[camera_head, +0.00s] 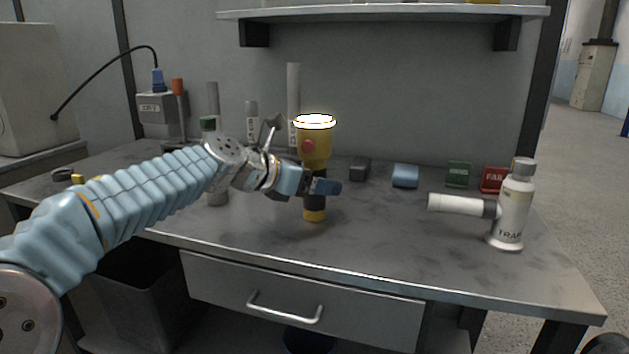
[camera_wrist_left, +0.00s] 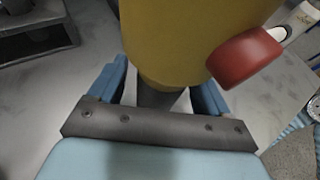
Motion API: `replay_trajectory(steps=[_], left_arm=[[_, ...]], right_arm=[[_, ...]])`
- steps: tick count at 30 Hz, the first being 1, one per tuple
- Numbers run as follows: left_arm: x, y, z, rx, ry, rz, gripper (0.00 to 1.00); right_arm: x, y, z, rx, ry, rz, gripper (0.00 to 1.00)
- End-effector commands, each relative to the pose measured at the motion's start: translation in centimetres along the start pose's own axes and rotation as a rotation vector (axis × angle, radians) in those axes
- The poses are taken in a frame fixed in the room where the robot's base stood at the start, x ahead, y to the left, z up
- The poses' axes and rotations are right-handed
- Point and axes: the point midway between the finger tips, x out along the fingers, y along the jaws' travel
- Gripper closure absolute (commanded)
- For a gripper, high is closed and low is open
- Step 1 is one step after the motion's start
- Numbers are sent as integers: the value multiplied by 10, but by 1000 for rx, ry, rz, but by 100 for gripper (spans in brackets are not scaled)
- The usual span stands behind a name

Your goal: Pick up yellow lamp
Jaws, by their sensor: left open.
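The yellow lamp (camera_head: 315,150) stands upright on the grey table, with a glowing top, a red button, a dark handle and a yellow foot. My left gripper (camera_head: 322,187) is at the lamp's dark handle, below its yellow head. In the left wrist view, the lamp's yellow body (camera_wrist_left: 190,40) and red button (camera_wrist_left: 243,57) fill the top. The blue fingers of my left gripper (camera_wrist_left: 165,90) are open, one on each side of the dark handle (camera_wrist_left: 163,98). Whether either finger touches it I cannot tell. My right gripper is not in view.
A white bottle marked TRAP (camera_head: 511,215) with a side tube stands at the right. A dark block (camera_head: 360,168), a blue block (camera_head: 405,176), a green block (camera_head: 458,174) and a red block (camera_head: 494,179) lie behind. Several grey tubes stand at the back. A shelf (camera_head: 380,13) hangs above.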

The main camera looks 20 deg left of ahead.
Motion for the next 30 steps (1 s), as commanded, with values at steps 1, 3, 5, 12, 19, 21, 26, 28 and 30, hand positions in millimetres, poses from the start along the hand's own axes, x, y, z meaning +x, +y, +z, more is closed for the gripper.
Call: replay_trajectory(steps=[1,3,5,12,19,21,26,28,30], left_arm=[[0,0,0,0,0,0,22],[0,0,0,0,0,0,22],[0,0,0,0,0,0,30],[-1,0,0,-1,0,0,67],[-1,0,0,-1,-1,0,84],[-1,0,0,-1,-1,0,84],[-3,0,7,-1,-2,1,84],[-6,0,13,0,-3,1,84],[-10,0,23,1,-3,1,84]], right_arm=[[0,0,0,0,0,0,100],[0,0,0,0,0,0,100],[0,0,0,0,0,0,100],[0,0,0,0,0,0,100],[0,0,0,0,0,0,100],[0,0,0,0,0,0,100],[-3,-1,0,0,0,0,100],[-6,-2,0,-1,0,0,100],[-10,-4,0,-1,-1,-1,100]])
